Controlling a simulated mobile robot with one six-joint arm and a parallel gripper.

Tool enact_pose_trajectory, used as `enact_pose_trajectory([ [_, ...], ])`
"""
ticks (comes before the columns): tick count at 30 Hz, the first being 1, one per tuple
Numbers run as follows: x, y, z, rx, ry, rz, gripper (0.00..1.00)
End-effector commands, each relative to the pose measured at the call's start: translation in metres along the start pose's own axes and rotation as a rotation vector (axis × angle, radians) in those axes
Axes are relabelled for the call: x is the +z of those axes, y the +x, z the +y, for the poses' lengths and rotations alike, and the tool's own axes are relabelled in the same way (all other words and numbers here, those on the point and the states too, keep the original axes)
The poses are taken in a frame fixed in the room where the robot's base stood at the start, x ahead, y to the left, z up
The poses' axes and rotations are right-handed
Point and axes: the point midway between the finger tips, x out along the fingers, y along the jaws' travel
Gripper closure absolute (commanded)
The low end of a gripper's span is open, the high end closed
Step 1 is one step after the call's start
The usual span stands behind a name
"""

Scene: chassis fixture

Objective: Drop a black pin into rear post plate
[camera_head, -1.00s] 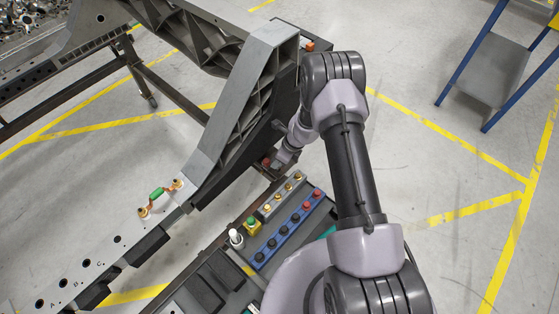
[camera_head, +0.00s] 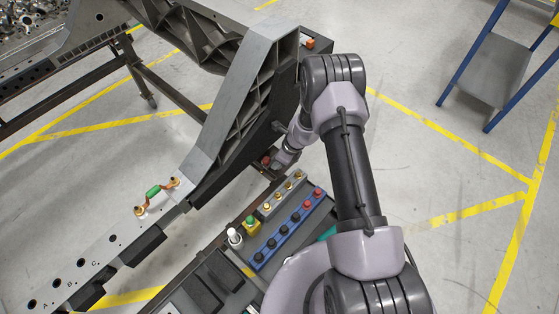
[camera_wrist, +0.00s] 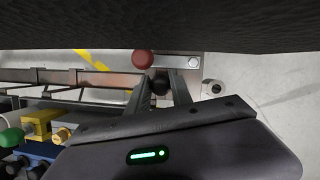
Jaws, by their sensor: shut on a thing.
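My gripper (camera_wrist: 160,92) is shut on a black pin (camera_wrist: 160,83), whose round dark head shows between the two fingers in the wrist view. Just beyond it is a small grey plate (camera_wrist: 173,61), which I take to be the rear post plate. A red-headed knob or pin (camera_wrist: 143,60) is at its left and a bolt at its right. The held pin appears close to the plate's near edge; I cannot tell whether it touches. In the head view my gripper is largely hidden by my arm, beside the foot of the grey chassis post (camera_head: 245,85), near a red knob (camera_head: 266,160).
A blue rack (camera_head: 262,257) with several black and red pins stands on the bench by my base. A yellow block (camera_head: 252,228) and a white-topped item (camera_head: 234,237) are near it. A dark wall fills the top of the wrist view. Open floor lies right.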

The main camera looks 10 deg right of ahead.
Motion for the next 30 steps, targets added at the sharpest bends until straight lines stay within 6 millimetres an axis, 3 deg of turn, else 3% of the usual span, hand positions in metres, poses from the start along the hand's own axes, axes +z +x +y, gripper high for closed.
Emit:
enact_pose_trajectory([
  [20, -0.0009, 0.0114, 0.0018, 0.002, -0.006, 0.001, 1.0],
  [21, -0.001, 0.0117, 0.0019, 0.002, -0.006, 0.001, 0.72],
  [24, -0.0008, 0.0109, 0.002, 0.002, -0.007, 0.001, 0.52],
  [25, -0.0008, 0.0109, 0.002, 0.002, -0.007, 0.001, 0.48],
  [30, -0.0009, 0.0109, 0.0022, 0.002, -0.007, 0.001, 0.48],
])
